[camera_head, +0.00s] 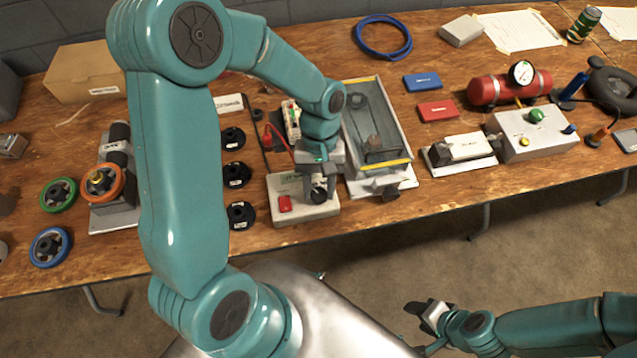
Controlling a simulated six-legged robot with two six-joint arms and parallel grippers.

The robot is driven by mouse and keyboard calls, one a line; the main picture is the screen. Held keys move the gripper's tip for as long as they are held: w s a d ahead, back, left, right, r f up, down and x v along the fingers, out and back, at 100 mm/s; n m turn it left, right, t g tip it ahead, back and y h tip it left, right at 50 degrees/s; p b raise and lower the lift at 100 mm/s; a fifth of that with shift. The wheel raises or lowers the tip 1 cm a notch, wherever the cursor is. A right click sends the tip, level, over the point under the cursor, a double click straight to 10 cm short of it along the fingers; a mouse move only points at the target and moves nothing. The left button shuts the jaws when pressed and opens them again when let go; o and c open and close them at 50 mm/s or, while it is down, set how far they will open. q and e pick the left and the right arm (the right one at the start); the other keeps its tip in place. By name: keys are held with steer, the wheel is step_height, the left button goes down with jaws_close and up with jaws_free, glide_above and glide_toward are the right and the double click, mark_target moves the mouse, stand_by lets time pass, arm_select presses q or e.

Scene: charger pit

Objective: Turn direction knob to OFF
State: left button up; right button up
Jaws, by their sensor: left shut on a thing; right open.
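My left gripper (319,188) reaches down from above and is shut on this knob. The fingers and wrist partly hide the knob and the panel, so its pointing direction and labels cannot be read. My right gripper (423,312) is open and empty, low in front of the table, over the floor.
A clear-sided case with yellow edges (377,125) stands close right of the control box. Black round weights (240,214) lie to its left. A red tank with gauge (510,87) and a grey button box (533,137) are further right. My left arm hides part of the left table.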

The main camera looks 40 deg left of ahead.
arm_select(q)
steer(key=m+y, duration=0.1)
steer(key=m, duration=0.2)
steer(key=m+y, duration=0.1)
steer(key=m, duration=0.1)
steer(key=shift+w+d+m+g, duration=0.2)
steer(key=shift+m+g, duration=0.1)
steer(key=shift+m, duration=0.1)
steer(key=shift+r+m, duration=0.1)
steer(key=shift+m, duration=0.2)
steer(key=o, duration=1)
steer(key=shift+o, duration=0.2)
steer(key=d+p+v, duration=0.1)
steer(key=v, duration=1.5)
steer(key=shift+a, duration=0.2)
